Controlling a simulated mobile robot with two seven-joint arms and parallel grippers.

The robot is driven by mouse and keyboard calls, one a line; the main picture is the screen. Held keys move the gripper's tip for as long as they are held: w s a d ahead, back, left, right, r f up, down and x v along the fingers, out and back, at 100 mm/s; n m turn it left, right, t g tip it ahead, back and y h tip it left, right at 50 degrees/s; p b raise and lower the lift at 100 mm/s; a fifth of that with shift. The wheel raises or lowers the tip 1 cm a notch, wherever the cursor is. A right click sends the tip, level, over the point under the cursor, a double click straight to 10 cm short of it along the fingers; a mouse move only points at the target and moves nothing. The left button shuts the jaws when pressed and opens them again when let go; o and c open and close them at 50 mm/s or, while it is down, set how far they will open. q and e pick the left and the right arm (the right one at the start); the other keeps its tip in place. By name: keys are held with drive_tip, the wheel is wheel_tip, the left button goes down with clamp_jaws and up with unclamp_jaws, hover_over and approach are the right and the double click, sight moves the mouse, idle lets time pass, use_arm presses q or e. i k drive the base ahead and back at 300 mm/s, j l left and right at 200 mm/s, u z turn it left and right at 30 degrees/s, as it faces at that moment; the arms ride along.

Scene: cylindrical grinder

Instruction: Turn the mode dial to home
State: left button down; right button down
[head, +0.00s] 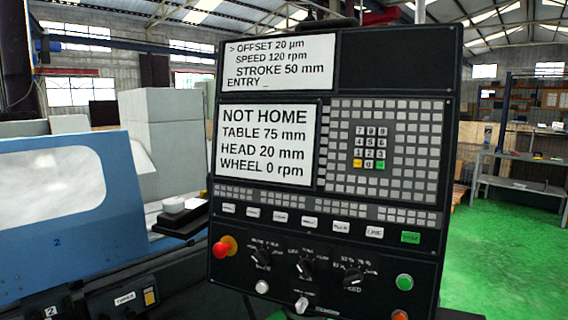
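A black control panel (230,215) stands tilted in the middle of the head view. Three black rotary dials sit in a row on its lower part: a left dial (262,257), a middle dial (304,268) and a right dial (353,275). The printing around them is too small to tell surely which is the mode dial or where it points. The lower screen (262,143) reads NOT HOME, TABLE 75 mm, HEAD 20 mm, WHEEL 0 rpm. The upper screen (278,62) shows offset, speed, stroke and an empty entry line. Neither gripper is in view.
A red stop knob (222,248) on yellow sits left of the dials. A green button (404,282), an orange button (399,315) and a pale knob (301,304) are nearby. The blue grinder (60,215) stands at left. Green floor (500,260) lies open at right.

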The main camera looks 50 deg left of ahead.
sight(262, 257)
drive_tip(key=u, duration=1.2)
